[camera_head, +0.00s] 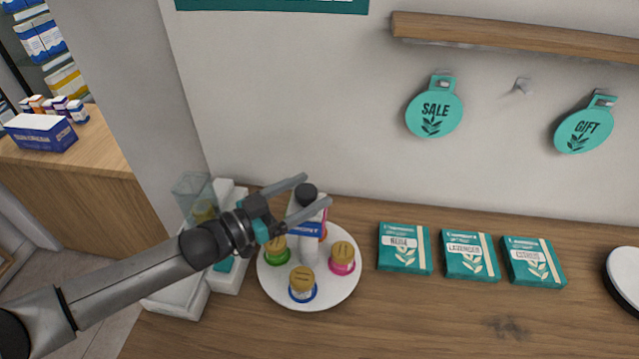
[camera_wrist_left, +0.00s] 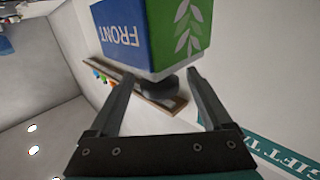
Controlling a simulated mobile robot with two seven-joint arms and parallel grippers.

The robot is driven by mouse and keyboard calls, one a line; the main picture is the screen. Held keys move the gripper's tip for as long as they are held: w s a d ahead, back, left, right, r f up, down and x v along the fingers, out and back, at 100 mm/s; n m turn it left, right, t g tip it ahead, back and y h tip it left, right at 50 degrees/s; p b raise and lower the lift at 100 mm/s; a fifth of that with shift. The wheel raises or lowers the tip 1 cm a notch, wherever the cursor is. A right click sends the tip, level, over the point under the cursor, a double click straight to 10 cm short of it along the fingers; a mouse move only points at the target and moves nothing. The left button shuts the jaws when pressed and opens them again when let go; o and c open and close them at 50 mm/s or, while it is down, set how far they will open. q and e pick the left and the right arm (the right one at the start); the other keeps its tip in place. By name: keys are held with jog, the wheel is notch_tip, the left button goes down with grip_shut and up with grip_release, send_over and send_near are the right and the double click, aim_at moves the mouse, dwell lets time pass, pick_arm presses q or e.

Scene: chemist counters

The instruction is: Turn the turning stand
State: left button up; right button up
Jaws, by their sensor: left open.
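The turning stand is a round white plate (camera_head: 345,286) on the wooden counter. Several small jars with yellow-brown lids stand on it, with green, blue and pink bases. In the left wrist view the block marked "FRONT" (camera_wrist_left: 120,35) and the dark knob (camera_wrist_left: 155,84) show just beyond my fingertips. My left gripper (camera_head: 317,190) is open, its fingers spread to either side of the knob; contact cannot be told. My right gripper is out of view.
Three teal boxes (camera_head: 404,248) lie on the counter right of the stand. A white holder with a clear cup (camera_head: 194,190) stands at the left, partly behind my arm. A white round item (camera_head: 625,275) is at the far right. SALE (camera_head: 434,111) and GIFT tags hang on the wall.

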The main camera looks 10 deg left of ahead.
aim_at(315, 188)
pick_arm(q)
jog(key=shift+x, duration=1.65)
jog(key=shift+c, duration=0.4)
grip_shut()
